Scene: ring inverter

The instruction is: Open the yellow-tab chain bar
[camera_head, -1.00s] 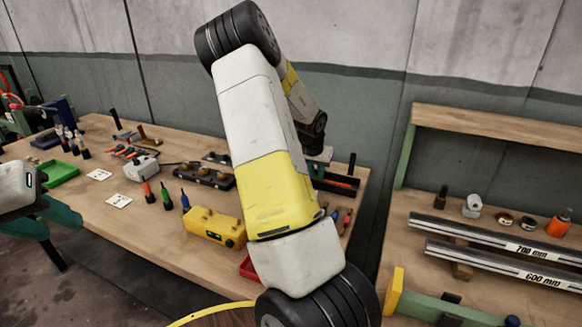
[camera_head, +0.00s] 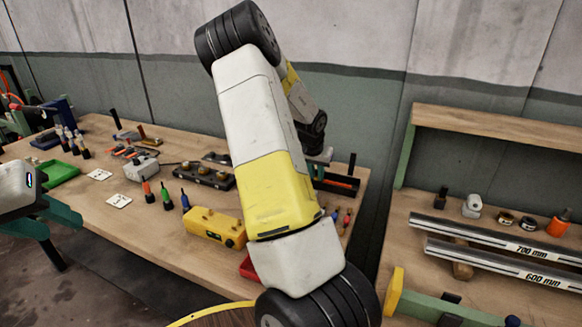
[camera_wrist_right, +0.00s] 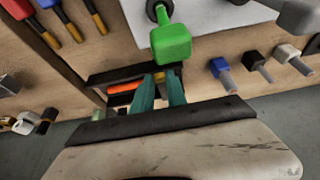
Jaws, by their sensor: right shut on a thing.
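In the right wrist view, the teal fingers of my right gripper (camera_wrist_right: 160,84) are close together on a small yellow piece (camera_wrist_right: 160,75), apparently the yellow tab. Only a sliver of it shows between the fingertips, beside a dark bar or tray edge (camera_wrist_right: 110,76). I cannot make out the chain or the bar's full shape.
The bench (camera_head: 150,230) holds a yellow box (camera_head: 215,228), screwdrivers, a green tray (camera_head: 57,172) and white cards. A second bench at right carries two long labelled bars (camera_head: 490,240).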

